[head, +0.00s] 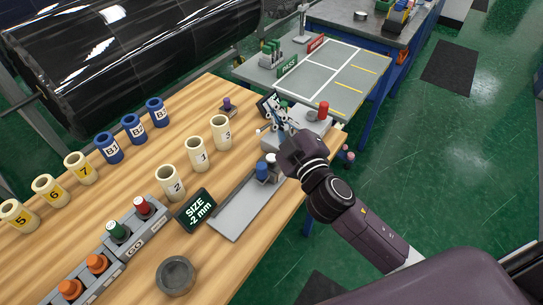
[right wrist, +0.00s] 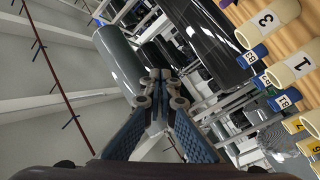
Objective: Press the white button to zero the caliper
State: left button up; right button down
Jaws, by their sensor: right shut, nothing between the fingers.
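The grey caliper (head: 240,208) lies along the right edge of the wooden table in the head view. A blue knob (head: 262,171) stands on it, and a small white-topped part, possibly the white button (head: 271,158), shows just behind that knob. A red knob (head: 323,110) stands at its far end. The display (head: 195,209) reads "SIZE -2 mm". My right gripper (head: 277,120) is shut and empty above the far part of the caliper, hiding some of it. Its closed fingers also show in the right wrist view (right wrist: 160,80). My left gripper is not in view.
Cream rings numbered 1, 2 and 3 (head: 196,154) stand left of the caliper. More numbered rings and blue rings (head: 134,128) stand farther left. A GO gauge block (head: 130,241) and a dark round dish (head: 175,276) are nearer. A grey table (head: 335,80) stands behind.

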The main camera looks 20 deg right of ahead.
jog(key=s+a+r+n+g+y, duration=0.15)
jog(key=a+r+n+y, duration=0.25)
jog(key=a+n+y, duration=0.4)
jog(key=s+a+r+n+g+y, duration=0.1)
jog(key=a+r+n+g+y, duration=0.3)
jog(key=n, duration=0.5)
jog(key=n+g+h, duration=0.6)
jog(key=n+h, duration=0.2)
send_over(271, 158)
notch_tip(271, 158, down, 13)
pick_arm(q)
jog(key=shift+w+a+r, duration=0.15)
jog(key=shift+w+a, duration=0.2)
pick_arm(e)
jog(key=shift+d+f, duration=0.1)
jog(key=shift+d, duration=0.35)
notch_tip(271, 158, down, 8)
jog(key=b, duration=0.4)
jog(key=shift+s, duration=0.1)
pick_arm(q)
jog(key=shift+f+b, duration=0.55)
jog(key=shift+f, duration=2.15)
pick_arm(e)
jog(key=shift+f, duration=0.4)
